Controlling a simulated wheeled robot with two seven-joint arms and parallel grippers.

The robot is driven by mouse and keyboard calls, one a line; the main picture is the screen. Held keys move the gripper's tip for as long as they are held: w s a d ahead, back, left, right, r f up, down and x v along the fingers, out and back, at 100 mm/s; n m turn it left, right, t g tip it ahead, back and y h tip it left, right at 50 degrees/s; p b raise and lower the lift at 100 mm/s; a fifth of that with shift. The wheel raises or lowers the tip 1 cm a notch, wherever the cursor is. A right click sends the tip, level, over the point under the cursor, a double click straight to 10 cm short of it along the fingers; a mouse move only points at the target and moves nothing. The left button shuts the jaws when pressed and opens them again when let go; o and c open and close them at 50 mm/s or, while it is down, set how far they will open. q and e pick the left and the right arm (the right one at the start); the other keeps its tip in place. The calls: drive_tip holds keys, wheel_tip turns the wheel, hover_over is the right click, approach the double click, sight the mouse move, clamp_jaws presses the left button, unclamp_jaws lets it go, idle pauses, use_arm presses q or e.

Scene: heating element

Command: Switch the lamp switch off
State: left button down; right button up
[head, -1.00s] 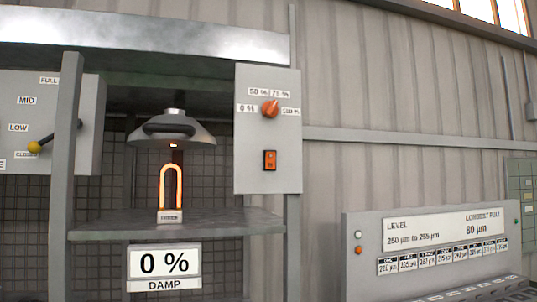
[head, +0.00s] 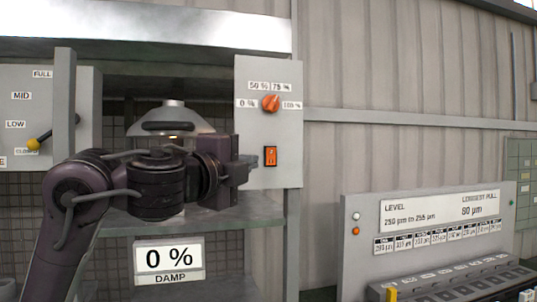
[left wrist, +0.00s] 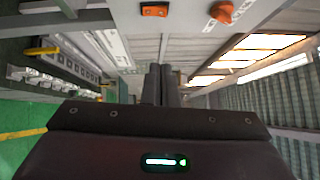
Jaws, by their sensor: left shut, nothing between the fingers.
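The lamp switch (head: 270,156) is a small orange-red rocker in a dark frame on the grey panel (head: 268,75), below an orange rotary knob (head: 271,103). It also shows in the left wrist view (left wrist: 154,9), near the top edge. My left gripper (head: 252,160) is shut and empty, its tips just left of the switch in the head view; contact cannot be told. The shut fingers show in the left wrist view (left wrist: 161,85). The lamp hood (head: 172,115) is behind my left arm, which hides the glowing element. My right gripper is out of view.
A shelf (head: 225,215) with a "0 % DAMP" sign (head: 168,260) lies below my arm. A yellow-knobbed lever (head: 34,144) is at left. A grey console (head: 365,225) stands at lower right. The wall right of the panel is clear.

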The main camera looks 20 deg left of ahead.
use_arm(q)
drive_tip(key=shift+w+f, duration=0.1)
drive_tip(key=shift+w, duration=0.1)
drive_tip(key=p, duration=0.4)
approach(269, 154)
drive_tip(key=w+d, duration=0.4)
drive_tip(key=d, duration=0.1)
drive_tip(key=shift+w+a+r+p, duration=0.25)
drive_tip(key=shift+w+a+p, duration=0.1)
drive_tip(key=shift+w+p, duration=0.1)
drive_tip(key=shift+w+a+r+p, duration=0.25)
drive_tip(key=shift+w+a+p, duration=0.1)
drive_tip(key=shift+w, duration=0.15)
drive_tip(key=shift+w+a, duration=0.4)
drive_tip(key=shift+w+f, duration=0.1)
